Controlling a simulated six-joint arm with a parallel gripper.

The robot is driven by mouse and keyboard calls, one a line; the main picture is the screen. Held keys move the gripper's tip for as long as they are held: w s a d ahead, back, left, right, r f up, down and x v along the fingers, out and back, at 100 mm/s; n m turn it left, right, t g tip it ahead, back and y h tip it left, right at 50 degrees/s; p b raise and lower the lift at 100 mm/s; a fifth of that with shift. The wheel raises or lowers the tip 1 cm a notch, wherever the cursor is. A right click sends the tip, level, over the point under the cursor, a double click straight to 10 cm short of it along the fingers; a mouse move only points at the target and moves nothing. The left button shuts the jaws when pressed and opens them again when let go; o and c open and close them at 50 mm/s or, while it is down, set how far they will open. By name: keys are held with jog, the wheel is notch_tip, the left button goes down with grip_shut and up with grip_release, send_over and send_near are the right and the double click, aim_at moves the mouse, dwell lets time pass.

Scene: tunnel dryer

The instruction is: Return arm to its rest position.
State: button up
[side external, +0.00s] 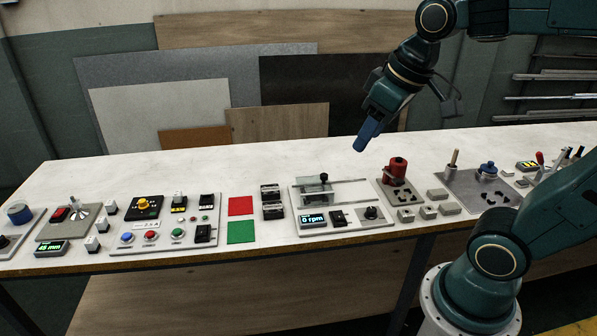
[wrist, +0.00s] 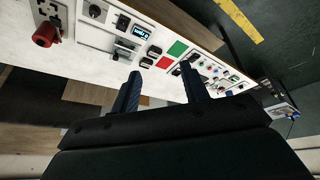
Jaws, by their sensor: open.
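My gripper (side external: 366,136) is raised above the back part of the white bench, pointing down and to the left in the side external view. It touches nothing. In the wrist view the two blue fingers of my gripper (wrist: 160,80) stand apart with nothing between them. My arm arches in from the upper right, with its base at the lower right of the side external view.
The bench (side external: 150,165) carries a red device (side external: 397,168), a panel reading 0 rpm (side external: 312,218), red (side external: 240,206) and green (side external: 241,232) squares, and a button panel (side external: 150,238). Boards (side external: 160,115) lean behind it. The air around my gripper is clear.

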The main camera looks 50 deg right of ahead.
jog(key=s+a+f+t, duration=0.1)
jog(key=s+a+f, duration=0.1)
jog(key=s, duration=0.4)
jog(key=shift+s+a+f, duration=0.15)
jog(key=shift+s+f, duration=0.05)
jog(key=shift+s, duration=0.05)
